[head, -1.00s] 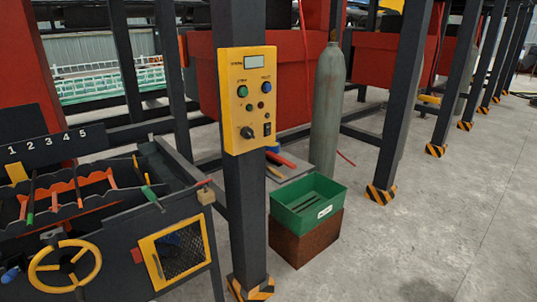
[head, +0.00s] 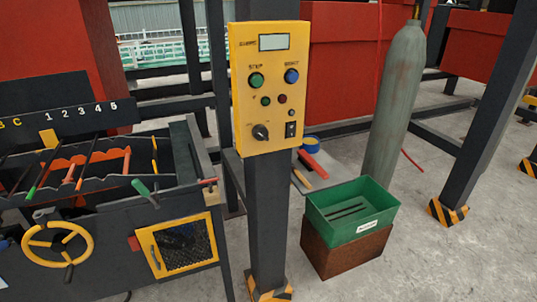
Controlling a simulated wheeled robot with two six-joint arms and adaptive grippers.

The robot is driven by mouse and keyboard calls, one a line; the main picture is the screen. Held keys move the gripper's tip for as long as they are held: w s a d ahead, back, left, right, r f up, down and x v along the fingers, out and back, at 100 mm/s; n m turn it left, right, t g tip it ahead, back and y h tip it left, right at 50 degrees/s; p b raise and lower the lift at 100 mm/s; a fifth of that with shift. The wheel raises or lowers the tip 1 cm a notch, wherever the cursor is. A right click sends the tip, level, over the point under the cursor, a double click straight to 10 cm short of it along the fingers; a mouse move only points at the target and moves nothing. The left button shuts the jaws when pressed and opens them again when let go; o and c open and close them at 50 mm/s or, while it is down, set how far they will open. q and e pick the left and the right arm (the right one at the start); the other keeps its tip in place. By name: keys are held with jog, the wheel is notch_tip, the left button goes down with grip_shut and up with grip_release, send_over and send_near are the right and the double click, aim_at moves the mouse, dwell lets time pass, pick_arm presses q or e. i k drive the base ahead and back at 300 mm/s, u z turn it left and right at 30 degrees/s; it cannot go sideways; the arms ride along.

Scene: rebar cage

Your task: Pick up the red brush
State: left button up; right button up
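A red, elongated thing (head: 312,165) lies on a low grey surface (head: 338,158) behind the post with the yellow control panel. It may be the red brush, but it is too small and partly hidden to be sure. A blue round thing (head: 311,144) and a thin wooden-coloured piece (head: 301,180) lie beside it. The post hides part of that surface. Neither of my grippers is in view.
The dark post with the yellow control panel (head: 242,110) stands in front. A green bin (head: 376,230) sits on a brown box (head: 318,252) to the right, near a grey gas cylinder (head: 397,110). A dark workbench (head: 110,255) fills the left. Floor is clear at lower right.

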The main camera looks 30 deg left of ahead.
aim_at(307, 159)
jog(key=u, duration=1)
jog(key=i, duration=0.85)
jog(key=u, duration=0.85)
